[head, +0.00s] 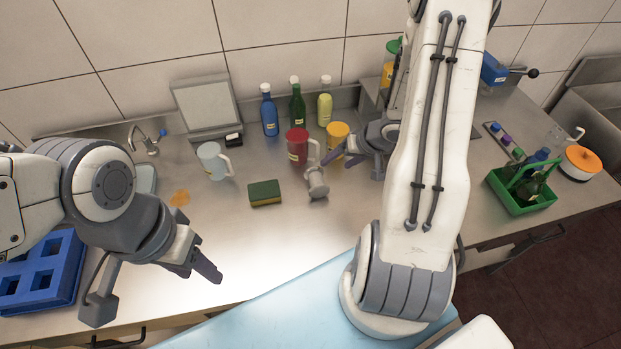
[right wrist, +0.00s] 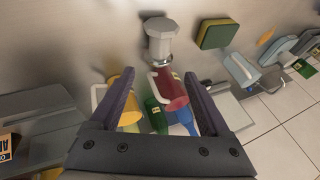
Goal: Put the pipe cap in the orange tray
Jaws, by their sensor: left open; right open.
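A grey cylindrical piece with a wide rim (head: 317,183) stands on the steel counter, just in front of the red mug. It may be the pipe cap, but I cannot be sure. It also shows at the top of the right wrist view (right wrist: 160,42), beyond my fingertips and apart from them. My right gripper (head: 342,157) is open and empty; its spread fingers show in the right wrist view (right wrist: 156,80). My left gripper (head: 203,272) is open and empty over the counter's front left. I see no orange tray in either view.
A red mug (head: 297,146), yellow mug (head: 338,134) and several bottles stand behind the grey piece. A sponge (head: 265,192) lies left of it. A blue tray (head: 62,268) is front left, a green caddy (head: 522,200) right. The front middle counter is clear.

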